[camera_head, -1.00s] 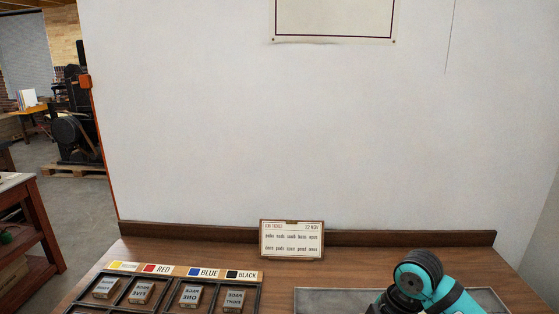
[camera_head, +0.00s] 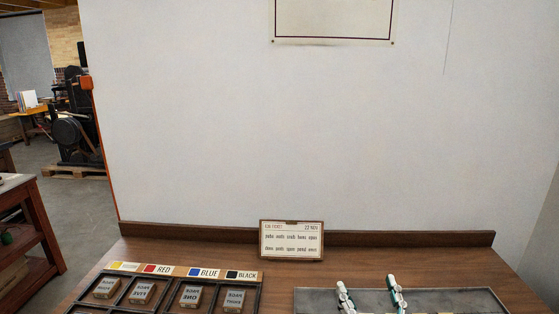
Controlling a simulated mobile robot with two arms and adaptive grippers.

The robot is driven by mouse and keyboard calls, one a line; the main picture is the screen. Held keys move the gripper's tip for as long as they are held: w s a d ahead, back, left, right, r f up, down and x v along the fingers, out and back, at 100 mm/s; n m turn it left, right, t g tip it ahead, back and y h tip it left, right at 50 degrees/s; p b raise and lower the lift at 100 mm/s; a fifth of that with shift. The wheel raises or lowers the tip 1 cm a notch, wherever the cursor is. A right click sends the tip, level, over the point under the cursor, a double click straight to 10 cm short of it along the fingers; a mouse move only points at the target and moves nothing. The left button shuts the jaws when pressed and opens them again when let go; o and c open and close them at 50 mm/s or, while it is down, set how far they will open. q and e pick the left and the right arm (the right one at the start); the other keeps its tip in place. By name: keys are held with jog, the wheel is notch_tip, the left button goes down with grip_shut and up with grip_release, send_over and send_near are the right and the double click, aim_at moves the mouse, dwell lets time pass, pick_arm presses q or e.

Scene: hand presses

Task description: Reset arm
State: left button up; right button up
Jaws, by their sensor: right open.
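My right gripper (camera_head: 370,296) shows at the bottom edge, over the grey metal tray (camera_head: 440,298). Its two white-and-teal fingers stand well apart, with only the bare tray showing between them. The rest of my right arm is out of the picture. I cannot tell how far above the tray the fingers are. My left gripper is not in view.
A dark case (camera_head: 168,289) with several lettered blocks stands at the left, under colour labels (camera_head: 205,273). A small framed ticket (camera_head: 291,240) leans by the bench's back ledge (camera_head: 400,238). The bench between case and tray is clear.

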jog(key=s+d+f+m+g+h, duration=0.1)
jog(key=s+d+f+g, duration=0.1)
jog(key=f, duration=0.3)
jog(key=s+d+f+m+g+h, duration=0.1)
jog(key=s+d+f+g+h, duration=0.1)
jog(key=f, duration=0.4)
jog(key=s+d+f+m+g+h, duration=0.1)
jog(key=s+d+f+g, duration=0.1)
jog(key=s+f+g, duration=0.2)
jog(key=shift+s+d+f+g+h, duration=0.15)
jog(key=shift+f+g+h, duration=0.25)
jog(key=shift+f, duration=0.45)
jog(key=s+f+g, duration=0.1)
jog(key=s+f, duration=0.1)
jog(key=s+f+g, duration=0.2)
jog(key=s, duration=0.1)
jog(key=s+f+g, duration=0.1)
jog(key=s+f, duration=0.1)
jog(key=s, duration=0.1)
jog(key=shift+s+a+f+n+g+y, duration=0.2)
jog(key=shift+a+f+n+g+y, duration=0.1)
jog(key=shift+n+y, duration=0.1)
jog(key=s+a+f+n+g+y, duration=0.15)
jog(key=s+f+g, duration=0.25)
jog(key=s, duration=0.4)
notch_tip(320, 180, down, 22)
jog(key=s+d+f+g, duration=0.2)
jog(key=s+f, duration=1.5)
jog(key=f, duration=0.2)
jog(key=shift+d+h, duration=0.35)
